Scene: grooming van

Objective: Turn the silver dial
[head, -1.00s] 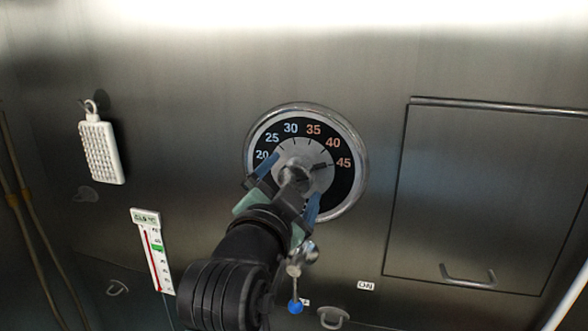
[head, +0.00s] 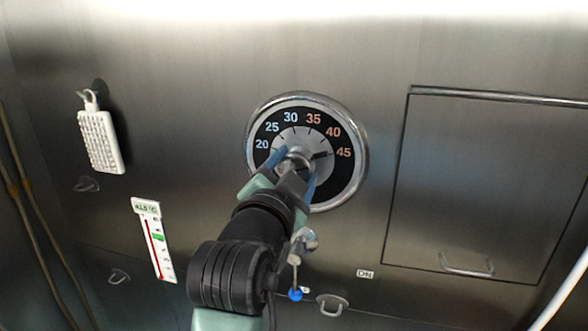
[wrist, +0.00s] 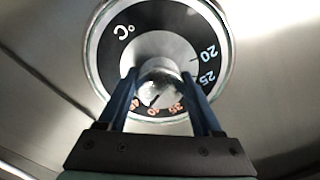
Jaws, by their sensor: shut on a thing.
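The silver dial (head: 313,168) is on the steel wall in the middle of the head view. It has a round metal rim, a black ring numbered 20 to 45 and a silver centre with a raised knob. A dark mark on the centre points to the right, near 40 to 45. My gripper (head: 294,165) is shut on the knob, with one blue finger on each side. The wrist view shows the knob (wrist: 160,80) between the fingers. My gripper hides the lower left of the dial in the head view.
A closed panel (head: 480,185) with a handle is at right.

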